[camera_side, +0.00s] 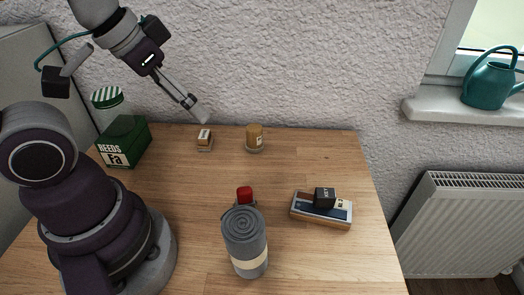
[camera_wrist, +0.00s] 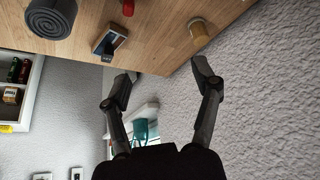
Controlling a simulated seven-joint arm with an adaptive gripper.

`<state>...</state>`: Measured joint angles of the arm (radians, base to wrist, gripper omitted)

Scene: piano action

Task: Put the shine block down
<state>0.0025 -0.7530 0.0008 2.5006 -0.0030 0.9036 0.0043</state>
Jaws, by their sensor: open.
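A small block with a white label and brown sides (camera_side: 204,135) stands on a small pale base near the back edge of the table; it is likely the shine block, but its print is too small to read. My gripper (camera_side: 194,108) is above and slightly left of it, apart from it, with nothing visible between the fingers. In the wrist view my gripper (camera_wrist: 165,80) has its two fingers spread wide with empty space between them. The small block does not show in the wrist view.
A tan jar (camera_side: 255,136) stands right of the block. In front are a grey roll (camera_side: 245,240), a red object (camera_side: 244,194) and a tray (camera_side: 330,215) bearing a black box (camera_side: 324,197). The middle table is clear.

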